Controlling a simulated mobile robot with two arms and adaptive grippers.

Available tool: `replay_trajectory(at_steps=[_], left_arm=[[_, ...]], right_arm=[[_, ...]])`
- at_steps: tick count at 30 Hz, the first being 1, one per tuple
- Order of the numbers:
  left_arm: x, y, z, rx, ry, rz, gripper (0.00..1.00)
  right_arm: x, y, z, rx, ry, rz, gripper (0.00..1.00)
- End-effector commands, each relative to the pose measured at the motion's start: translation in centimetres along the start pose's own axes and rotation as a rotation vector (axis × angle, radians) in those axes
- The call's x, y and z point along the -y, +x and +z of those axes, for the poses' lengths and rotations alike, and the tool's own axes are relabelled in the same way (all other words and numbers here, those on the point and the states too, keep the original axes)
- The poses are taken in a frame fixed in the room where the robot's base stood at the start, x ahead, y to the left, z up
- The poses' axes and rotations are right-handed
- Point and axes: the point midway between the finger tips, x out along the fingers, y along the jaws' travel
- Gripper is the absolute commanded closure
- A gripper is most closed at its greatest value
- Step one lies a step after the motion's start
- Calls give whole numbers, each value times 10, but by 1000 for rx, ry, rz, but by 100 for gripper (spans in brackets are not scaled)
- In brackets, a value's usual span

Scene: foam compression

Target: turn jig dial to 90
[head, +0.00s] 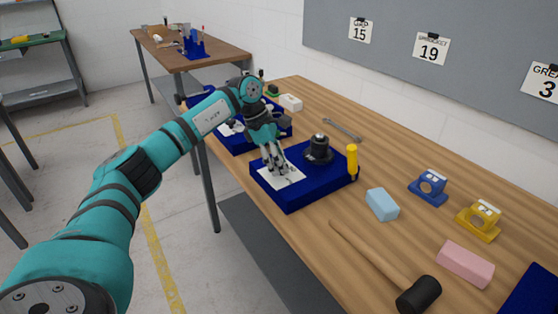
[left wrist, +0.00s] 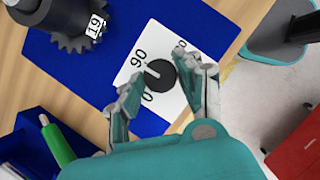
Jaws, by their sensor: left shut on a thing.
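The blue jig (head: 310,197) sits on the wooden table and bears a white dial plate (head: 288,181). In the left wrist view the plate (left wrist: 188,52) shows 90 and 0 beside a round black dial (left wrist: 161,78); another number is partly hidden by a finger. The dial's short white pointer (left wrist: 152,69) points up and left, roughly towards the 90. My left gripper (head: 277,168) reaches down over the plate. In the left wrist view its fingers (left wrist: 168,85) are on both sides of the dial, shut on it. My right gripper is not in view.
A dark gear-based part (head: 318,150) and a yellow post (head: 352,162) stand at the jig. A light blue block (head: 382,204), mallet (head: 418,293), pink block (head: 466,263) and blue and yellow holders (head: 428,187) lie to the right. A wrench (head: 342,129) lies behind.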

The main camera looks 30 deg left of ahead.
Motion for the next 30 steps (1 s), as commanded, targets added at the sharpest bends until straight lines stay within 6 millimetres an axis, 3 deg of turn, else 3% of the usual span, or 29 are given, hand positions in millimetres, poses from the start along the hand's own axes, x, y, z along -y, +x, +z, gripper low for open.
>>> replay_trajectory(at_steps=[21,22,26,30], left_arm=[[-1,-1,0,0,67,-25,96],[-1,-1,0,0,67,-25,60],[-1,-1,0,0,66,-25,43],[-1,0,0,-1,66,-26,41]], right_arm=[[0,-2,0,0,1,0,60],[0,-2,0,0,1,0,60],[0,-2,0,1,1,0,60],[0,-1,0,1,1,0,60]])
